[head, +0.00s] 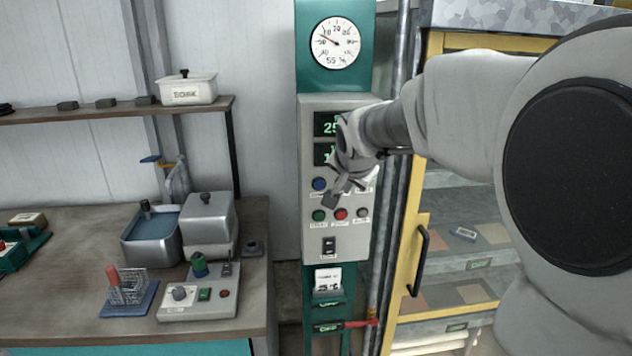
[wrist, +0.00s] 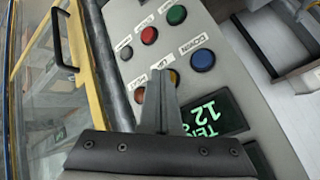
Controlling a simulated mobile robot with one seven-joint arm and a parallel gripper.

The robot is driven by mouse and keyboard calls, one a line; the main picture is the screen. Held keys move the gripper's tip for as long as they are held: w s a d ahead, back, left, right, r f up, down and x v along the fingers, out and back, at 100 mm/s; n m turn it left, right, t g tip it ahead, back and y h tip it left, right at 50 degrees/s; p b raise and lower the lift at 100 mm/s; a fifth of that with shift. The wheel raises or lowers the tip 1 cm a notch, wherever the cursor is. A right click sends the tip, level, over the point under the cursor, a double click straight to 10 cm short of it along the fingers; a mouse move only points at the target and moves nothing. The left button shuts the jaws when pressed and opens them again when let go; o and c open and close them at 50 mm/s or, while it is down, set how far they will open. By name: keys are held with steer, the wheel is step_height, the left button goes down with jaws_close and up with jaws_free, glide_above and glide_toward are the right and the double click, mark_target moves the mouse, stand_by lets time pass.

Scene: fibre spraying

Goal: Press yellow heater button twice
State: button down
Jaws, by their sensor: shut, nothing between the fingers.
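A grey control panel (head: 345,240) stands upright on a green column in the head view. In the wrist view its near row has a blue button (wrist: 203,60), a yellow button (wrist: 174,77) partly covered by my fingers, and an orange button (wrist: 139,95) partly covered too. The small labels beside the yellow and orange ones are hard to read. My gripper (head: 333,199) is shut and empty in front of the panel; its fingertips show in the wrist view (wrist: 162,72) between the yellow and orange buttons. Whether they touch the panel cannot be told.
Green (wrist: 176,14), red (wrist: 149,35) and grey (wrist: 126,52) buttons form the other row. A black switch (head: 329,246) sits below them. A yellow-framed cabinet (head: 397,290) stands close right, with a protruding black handle (head: 417,262). A bench (head: 60,260) holds equipment at left.

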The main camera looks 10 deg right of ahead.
stand_by(0.4)
steer(key=shift+s+b, duration=0.6)
steer(key=shift+s, duration=0.2)
steer(key=s+b, duration=0.2)
steer(key=s, duration=0.3)
steer(key=shift+b, duration=0.35)
